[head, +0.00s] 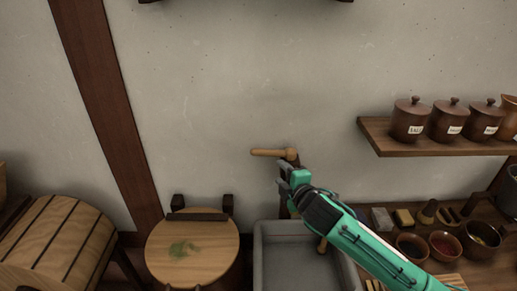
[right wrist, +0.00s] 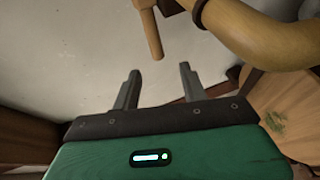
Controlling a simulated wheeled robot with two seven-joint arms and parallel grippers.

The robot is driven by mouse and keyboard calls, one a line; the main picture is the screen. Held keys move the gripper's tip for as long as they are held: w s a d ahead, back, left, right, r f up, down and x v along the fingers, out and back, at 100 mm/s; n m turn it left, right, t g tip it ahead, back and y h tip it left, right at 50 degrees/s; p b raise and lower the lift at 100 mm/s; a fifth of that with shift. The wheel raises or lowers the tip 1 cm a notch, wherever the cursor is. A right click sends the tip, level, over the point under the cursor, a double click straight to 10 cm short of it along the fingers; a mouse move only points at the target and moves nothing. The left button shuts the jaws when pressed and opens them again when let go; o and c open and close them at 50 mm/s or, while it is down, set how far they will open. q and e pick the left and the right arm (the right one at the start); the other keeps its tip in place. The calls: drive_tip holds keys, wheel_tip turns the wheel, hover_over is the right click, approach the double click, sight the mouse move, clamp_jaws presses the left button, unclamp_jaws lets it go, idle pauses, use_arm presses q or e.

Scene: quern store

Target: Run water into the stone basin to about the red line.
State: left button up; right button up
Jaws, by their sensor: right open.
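The grey stone basin (head: 258,262) stands below the wall tap, its lower part cut off by the picture edge. My right gripper (head: 287,177) is open and empty, just below the lever. In the right wrist view the fingers (right wrist: 158,82) point toward the lever's end, apart from it. My left gripper is out of view.
A round wooden board (head: 192,262) with a green smear stands left of the basin, and a slatted barrel (head: 55,245) farther left. Bowls (head: 445,244) and small blocks sit on the right counter. A shelf (head: 430,146) with lidded jars hangs above.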

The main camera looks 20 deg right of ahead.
sight(265, 154)
drive_tip(key=w+p, duration=0.1)
drive_tip(key=w, duration=0.3)
drive_tip(key=w+a+f+p, duration=0.1)
drive_tip(key=w, duration=0.4)
drive_tip(key=w+p, duration=0.1)
drive_tip(key=w, duration=0.4)
drive_tip(key=shift+a+f, duration=0.25)
